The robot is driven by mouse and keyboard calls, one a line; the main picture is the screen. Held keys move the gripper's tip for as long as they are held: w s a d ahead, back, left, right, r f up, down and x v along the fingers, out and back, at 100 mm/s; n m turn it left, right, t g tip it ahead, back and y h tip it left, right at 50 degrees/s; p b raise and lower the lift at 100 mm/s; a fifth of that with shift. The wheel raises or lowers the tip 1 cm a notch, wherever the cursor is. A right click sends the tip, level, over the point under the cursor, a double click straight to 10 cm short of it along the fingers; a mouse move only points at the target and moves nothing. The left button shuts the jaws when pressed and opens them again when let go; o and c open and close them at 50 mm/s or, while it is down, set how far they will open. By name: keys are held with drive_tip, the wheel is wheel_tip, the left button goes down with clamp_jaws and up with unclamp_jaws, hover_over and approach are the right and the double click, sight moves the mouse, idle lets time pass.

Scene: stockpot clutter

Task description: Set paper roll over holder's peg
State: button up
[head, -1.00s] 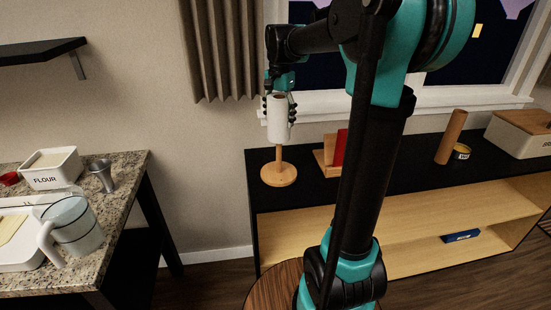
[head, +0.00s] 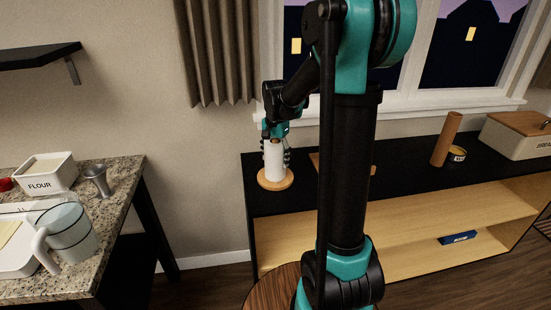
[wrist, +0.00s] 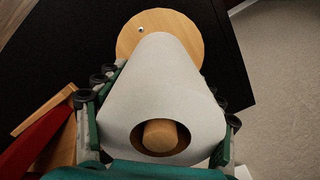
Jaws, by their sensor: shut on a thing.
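The white paper roll (head: 273,160) stands upright around the holder's wooden peg. In the wrist view the peg's rounded top (wrist: 160,135) shows inside the hole of the roll (wrist: 158,80). The holder's round wooden base (head: 275,181) sits on the black shelf top, and it also shows beyond the roll in the wrist view (wrist: 150,28). My gripper (head: 275,147) is shut on the roll, with fingers on both sides of it (wrist: 165,100). Whether the roll's lower end touches the base is hard to tell.
A brown cylinder (head: 446,138), a small can (head: 457,154) and a bread box (head: 520,137) stand to the right on the shelf unit (head: 400,185). A red item (wrist: 35,145) on a wooden stand is close left of the gripper. A granite counter (head: 110,210) stands at left.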

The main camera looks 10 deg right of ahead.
drive_tip(key=o, duration=1.8)
drive_tip(key=shift+f, duration=0.1)
drive_tip(key=shift+c, duration=0.2)
wheel_tip(320, 180, up, 12)
drive_tip(key=shift+r, duration=0.15)
drive_tip(key=shift+s, duration=0.1)
